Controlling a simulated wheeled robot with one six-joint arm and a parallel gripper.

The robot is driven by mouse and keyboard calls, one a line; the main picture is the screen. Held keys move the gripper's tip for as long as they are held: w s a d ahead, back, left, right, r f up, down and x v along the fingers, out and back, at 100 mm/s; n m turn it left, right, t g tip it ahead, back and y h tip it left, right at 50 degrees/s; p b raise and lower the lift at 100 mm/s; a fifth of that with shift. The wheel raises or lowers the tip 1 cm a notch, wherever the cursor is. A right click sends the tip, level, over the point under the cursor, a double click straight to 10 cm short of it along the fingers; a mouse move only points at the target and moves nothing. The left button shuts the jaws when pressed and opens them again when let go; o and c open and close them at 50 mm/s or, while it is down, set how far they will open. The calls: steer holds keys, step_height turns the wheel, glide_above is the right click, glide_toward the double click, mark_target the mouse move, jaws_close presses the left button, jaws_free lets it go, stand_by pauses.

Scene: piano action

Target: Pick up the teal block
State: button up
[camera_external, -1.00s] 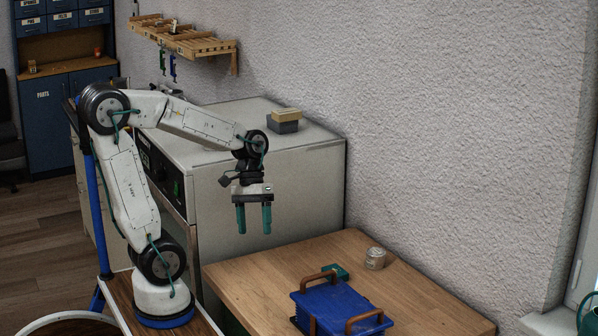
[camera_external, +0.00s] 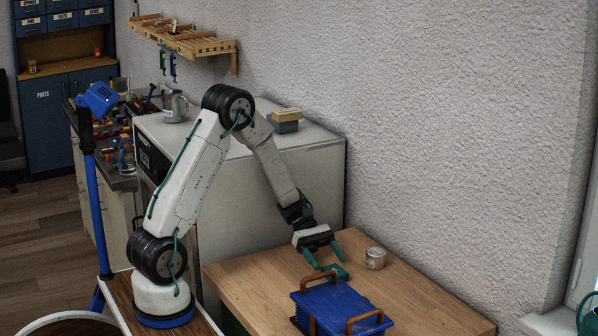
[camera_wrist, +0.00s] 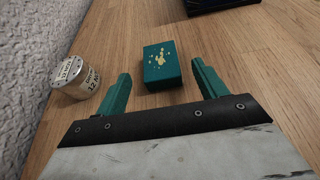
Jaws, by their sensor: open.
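The teal block (camera_wrist: 162,66) lies on the wooden table, with a gold mark on its top face. In the external view the teal block (camera_external: 335,271) sits behind the blue crate, partly covered by my gripper's fingers. My gripper (camera_external: 328,257) is low over the table, tilted down, with its teal fingers apart. In the wrist view my gripper (camera_wrist: 162,85) is open and empty, and the block lies ahead of and between the two fingertips.
A small labelled tin (camera_wrist: 75,77) stands left of the fingers in the wrist view and also shows in the external view (camera_external: 375,259). The blue crate (camera_external: 340,305) with brown handles is close in front of the block. The wall (camera_external: 450,140) runs along the table's back.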

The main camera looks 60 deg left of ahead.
mark_target(334, 269)
steer(key=shift+x, duration=2.4)
steer(key=shift+a, duration=0.1)
steer(key=c, duration=1.1)
steer(key=shift+r, duration=0.1)
